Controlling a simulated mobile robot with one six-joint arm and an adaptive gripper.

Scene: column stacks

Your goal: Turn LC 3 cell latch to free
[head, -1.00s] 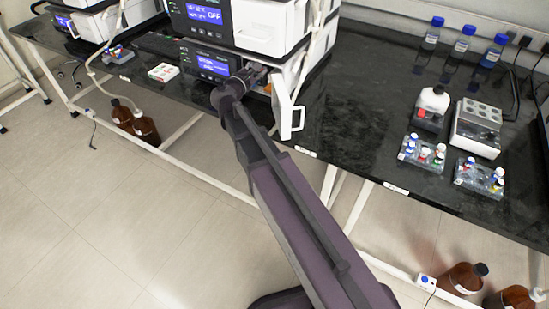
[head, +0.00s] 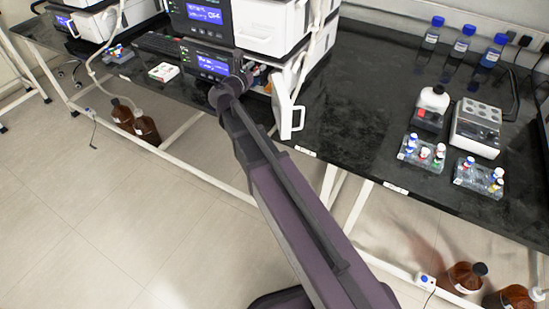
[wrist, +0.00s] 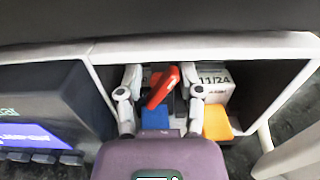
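The LC 3 cell latch is not labelled in these frames. A red lever, likely the latch (wrist: 164,87), shows in the wrist view inside an open compartment, tilted with its top to the right. My gripper (wrist: 163,98) is open, with one finger on each side of the red lever and gaps visible between. I cannot tell how deep the fingertips reach relative to it. In the head view my wrist hides most of the compartment. The compartment's white door (head: 289,105) stands swung open to the right.
A blue block (wrist: 155,117), an orange block (wrist: 217,123) and a white box marked 11/24 (wrist: 214,80) sit in the compartment. A dark unit with a blue display (wrist: 35,137) is at left. Bottles (head: 463,44) and vial racks (head: 422,152) stand on the right bench.

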